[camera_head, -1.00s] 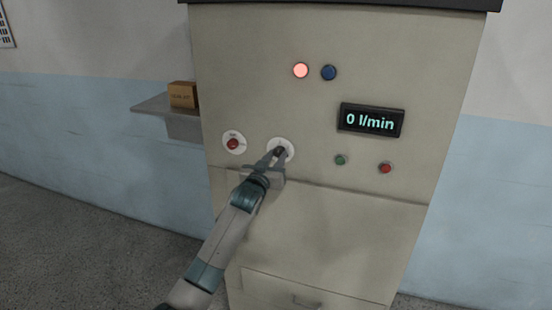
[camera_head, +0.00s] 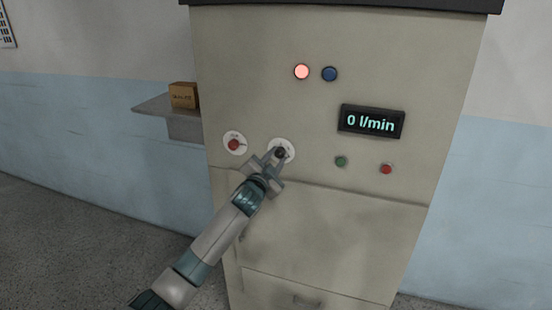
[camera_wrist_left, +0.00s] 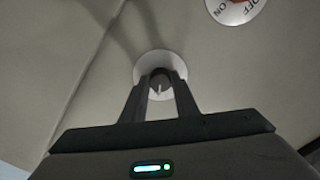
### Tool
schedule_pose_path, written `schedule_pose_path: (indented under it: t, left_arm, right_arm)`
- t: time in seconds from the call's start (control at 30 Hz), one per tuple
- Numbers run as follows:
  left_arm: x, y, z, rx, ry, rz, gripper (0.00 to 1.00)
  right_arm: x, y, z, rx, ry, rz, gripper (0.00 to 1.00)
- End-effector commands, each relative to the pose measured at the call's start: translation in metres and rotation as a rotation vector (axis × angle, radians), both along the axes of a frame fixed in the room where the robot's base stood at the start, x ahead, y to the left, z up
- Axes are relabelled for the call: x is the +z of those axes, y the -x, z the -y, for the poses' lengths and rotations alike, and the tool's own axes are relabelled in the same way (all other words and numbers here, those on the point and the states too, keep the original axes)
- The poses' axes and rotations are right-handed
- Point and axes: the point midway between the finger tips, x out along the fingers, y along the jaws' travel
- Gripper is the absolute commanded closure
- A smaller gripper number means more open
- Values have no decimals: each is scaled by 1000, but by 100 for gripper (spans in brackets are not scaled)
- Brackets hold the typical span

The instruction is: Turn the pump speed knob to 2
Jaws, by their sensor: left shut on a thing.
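The pump speed knob (camera_head: 281,152) is a small dark knob on a round white dial plate on the cabinet front. In the left wrist view the knob (camera_wrist_left: 159,82) sits between the fingertips, with a pale pointer line on it. My left gripper (camera_head: 277,156) is shut on the knob, its fingers on either side of it. It also shows in the left wrist view (camera_wrist_left: 158,90). The dial's numbers are too small or covered to read. The display (camera_head: 371,121) reads 0 l/min. My right gripper is not in view.
A red knob on a white ON/OFF plate (camera_head: 234,144) is left of the dial. A lit red lamp (camera_head: 302,72) and a blue one (camera_head: 329,74) are above. Green (camera_head: 341,161) and red (camera_head: 386,169) buttons are at right. A shelf (camera_head: 165,106) holds a box (camera_head: 183,95).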

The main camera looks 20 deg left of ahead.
Motion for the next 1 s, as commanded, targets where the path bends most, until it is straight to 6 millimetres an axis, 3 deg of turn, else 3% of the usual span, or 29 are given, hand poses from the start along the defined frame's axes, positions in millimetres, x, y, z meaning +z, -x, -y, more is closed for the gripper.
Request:
schedule_pose_path:
  t: [0.67,0.7,0.73,1.0]
  left_arm:
    - [-1,0,0,0,-82,1,95]
    - [-1,0,0,0,-82,1,63]
    - [-1,0,0,0,-81,1,56]
    - [0,0,0,0,-81,3,54]
  right_arm:
    - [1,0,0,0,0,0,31]
    - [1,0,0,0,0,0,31]
    - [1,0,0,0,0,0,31]
    - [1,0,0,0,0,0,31]
